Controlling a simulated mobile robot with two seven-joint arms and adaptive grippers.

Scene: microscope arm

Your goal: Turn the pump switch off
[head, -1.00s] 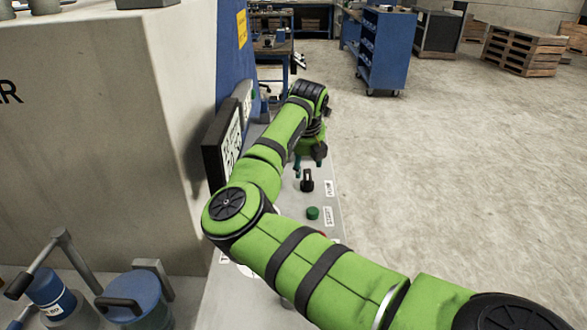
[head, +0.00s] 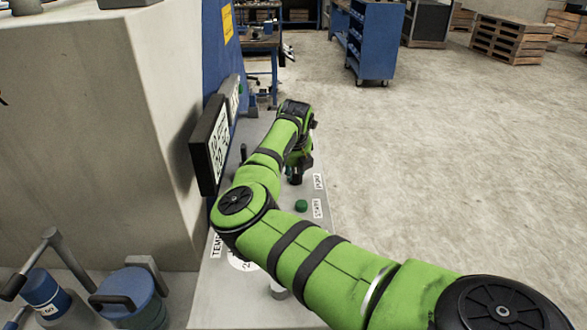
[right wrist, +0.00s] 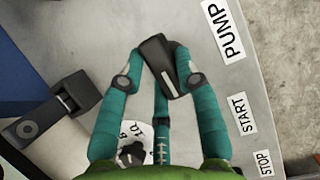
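The pump switch is a black knob with a white line on top (right wrist: 168,72), beside the PUMP label (right wrist: 225,32) on the grey panel. In the head view its dark lower part (head: 295,179) shows under my right gripper (head: 298,161). In the right wrist view the teal fingers of my right gripper (right wrist: 162,56) stand on both sides of the knob, their tips very close to it. A third finger lies below it in the picture. I cannot tell whether the fingers press on the knob. My left gripper is not in view.
A green START button (head: 301,206) sits nearer on the panel. A dial (right wrist: 132,154) lies close to the fingers in the wrist view. A display (head: 211,143) stands along the panel's left side. Open floor (head: 420,160) lies to the right.

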